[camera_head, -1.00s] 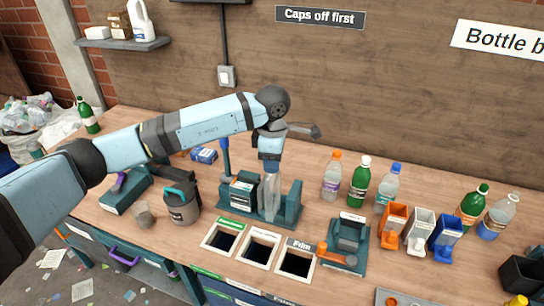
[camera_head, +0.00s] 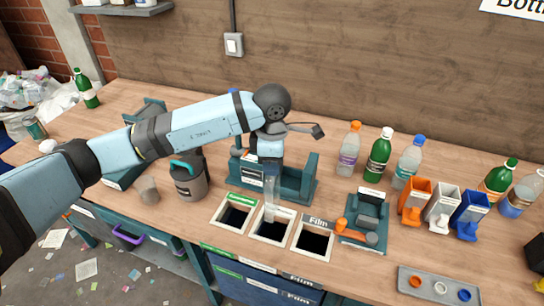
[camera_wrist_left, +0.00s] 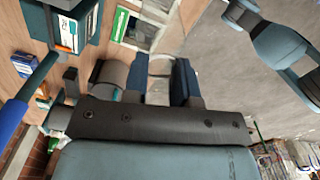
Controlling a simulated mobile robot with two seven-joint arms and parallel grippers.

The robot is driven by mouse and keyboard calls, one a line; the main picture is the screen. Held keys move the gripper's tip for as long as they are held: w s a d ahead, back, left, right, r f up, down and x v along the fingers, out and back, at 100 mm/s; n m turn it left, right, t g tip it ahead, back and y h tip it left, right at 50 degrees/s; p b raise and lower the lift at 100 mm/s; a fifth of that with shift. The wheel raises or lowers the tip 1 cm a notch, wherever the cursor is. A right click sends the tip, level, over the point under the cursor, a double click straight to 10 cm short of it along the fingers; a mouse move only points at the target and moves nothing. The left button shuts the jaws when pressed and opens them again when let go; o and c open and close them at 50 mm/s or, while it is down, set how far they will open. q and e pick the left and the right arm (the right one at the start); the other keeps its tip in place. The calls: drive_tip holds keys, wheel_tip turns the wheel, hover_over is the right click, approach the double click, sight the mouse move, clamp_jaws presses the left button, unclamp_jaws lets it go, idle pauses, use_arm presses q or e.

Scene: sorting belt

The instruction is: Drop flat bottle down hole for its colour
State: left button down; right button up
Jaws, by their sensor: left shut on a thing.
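My left gripper (camera_head: 269,168) points down and is shut on a clear flat bottle (camera_head: 269,198). The bottle hangs upright, its lower end in front of the middle hole (camera_head: 272,231), which has a pale frame and a whitish label. I cannot tell whether its end is above the rim or inside it. The left hole (camera_head: 235,217) has a green label, and the right hole (camera_head: 313,241) has a grey "Film" label. In the left wrist view the gripper fingers (camera_wrist_left: 160,80) stand either side of a see-through shape, partly hidden. My right gripper is not in view.
A teal rack (camera_head: 300,185) stands just behind the holes. A grey jug (camera_head: 188,180) and a small cup (camera_head: 147,190) stand left. A teal device with an orange handle (camera_head: 366,222) is close right. Several bottles and coloured holders (camera_head: 413,200) stand further right.

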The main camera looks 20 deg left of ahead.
use_arm(q)
wheel_tip(320, 180, down, 9)
drive_tip(key=b, duration=0.5)
drive_tip(key=shift+r, duration=0.15)
drive_tip(key=shift+f+b, duration=0.45)
drive_tip(key=shift+f, duration=0.15)
drive_tip(key=c, duration=0.8)
unclamp_jaws()
drive_tip(key=shift+c, duration=0.2)
drive_tip(key=shift+r, duration=0.1)
wheel_tip(320, 180, up, 14)
drive_tip(key=shift+f+b, duration=0.1)
drive_tip(key=shift+b, duration=0.35)
